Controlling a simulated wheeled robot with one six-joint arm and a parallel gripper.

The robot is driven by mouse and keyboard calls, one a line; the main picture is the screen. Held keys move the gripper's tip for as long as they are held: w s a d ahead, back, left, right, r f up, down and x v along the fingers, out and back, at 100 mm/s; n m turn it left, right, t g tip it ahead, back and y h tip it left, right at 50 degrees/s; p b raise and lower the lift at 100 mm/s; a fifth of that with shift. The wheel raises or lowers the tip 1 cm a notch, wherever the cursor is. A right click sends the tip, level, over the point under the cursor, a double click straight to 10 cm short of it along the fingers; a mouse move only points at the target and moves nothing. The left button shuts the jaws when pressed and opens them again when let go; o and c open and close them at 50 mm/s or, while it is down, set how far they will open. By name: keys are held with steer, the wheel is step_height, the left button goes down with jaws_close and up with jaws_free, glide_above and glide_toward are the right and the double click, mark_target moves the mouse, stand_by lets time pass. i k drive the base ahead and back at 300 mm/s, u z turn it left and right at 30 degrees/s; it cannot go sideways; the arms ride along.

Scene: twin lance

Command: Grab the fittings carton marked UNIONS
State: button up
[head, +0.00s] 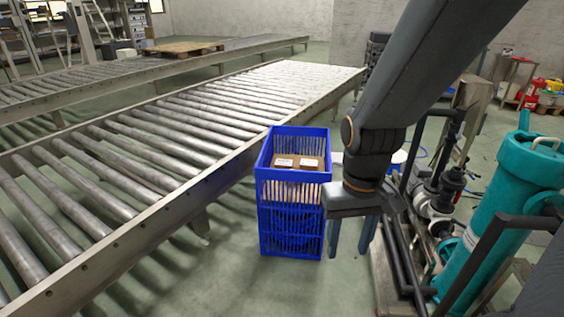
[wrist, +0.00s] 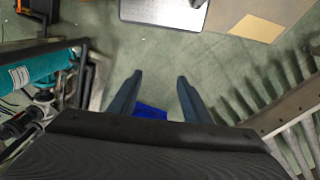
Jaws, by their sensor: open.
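A brown cardboard surface (head: 297,170) with two white labels shows inside a tall blue slatted crate (head: 291,231). The label print is too small to read, so I cannot tell whether this is one carton or two, or which is marked UNIONS. My gripper (head: 351,245) points down just right of the crate, apart from the cardboard, open and empty. In the wrist view my gripper (wrist: 159,78) has its two fingers spread, with floor between the tips. A small piece of blue (wrist: 151,111), likely the crate, shows between the fingers near their base. No carton label shows there.
A roller conveyor (head: 150,150) runs along the crate's left side. A teal cylinder (head: 500,215) with dark pipes stands close on the right. The wrist view shows a pale panel (wrist: 165,12) and a brown board (wrist: 235,15) on the floor.

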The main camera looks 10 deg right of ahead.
mark_target(280, 163)
steer(key=u, duration=0.1)
steer(key=i, duration=2.2)
steer(key=z, duration=0.2)
